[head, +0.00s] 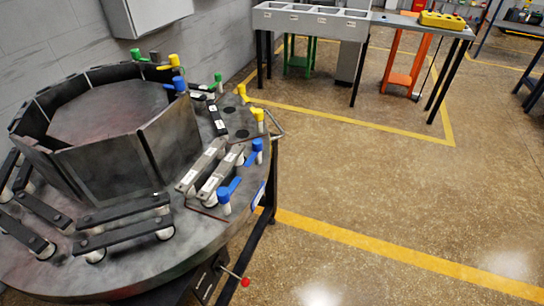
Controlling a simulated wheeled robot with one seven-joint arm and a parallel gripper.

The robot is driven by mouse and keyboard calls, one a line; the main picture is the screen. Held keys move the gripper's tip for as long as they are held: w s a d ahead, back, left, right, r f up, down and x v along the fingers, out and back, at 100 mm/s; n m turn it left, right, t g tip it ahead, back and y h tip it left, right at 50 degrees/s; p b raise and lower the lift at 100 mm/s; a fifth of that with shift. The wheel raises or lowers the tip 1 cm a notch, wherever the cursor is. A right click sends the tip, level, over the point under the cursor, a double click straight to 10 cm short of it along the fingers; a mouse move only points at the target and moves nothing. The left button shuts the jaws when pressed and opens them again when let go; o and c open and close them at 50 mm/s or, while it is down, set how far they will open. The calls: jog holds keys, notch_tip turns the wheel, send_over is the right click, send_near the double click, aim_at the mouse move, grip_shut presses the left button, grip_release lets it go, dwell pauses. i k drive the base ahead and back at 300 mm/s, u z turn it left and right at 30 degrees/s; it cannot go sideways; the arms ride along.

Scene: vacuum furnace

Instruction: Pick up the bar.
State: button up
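The task's bar is one of several bars on the round grey furnace table, and I cannot tell which. Two light metal bars with white labels, the left one (201,165) and the right one (220,175), lie side by side on the table's right part. Two dark bars, the rear one (124,212) and the front one (124,236), rest on white posts at the front. More dark bars, including one (22,232) at the left, lie around the rim. A smaller labelled bar (216,119) lies further back. My gripper is not in view.
An octagonal ring of dark plates (105,165) stands on the round table (215,230). Blue (227,190), yellow (242,92) and green knobs stick up near the bars. A red-ended lever (236,277) projects at the front. The floor to the right is clear.

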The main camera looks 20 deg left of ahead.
aim_at(209, 188)
jog(key=z, duration=1.2)
jog(key=i, duration=1.95)
jog(key=u, duration=3.3)
jog(key=i, duration=0.85)
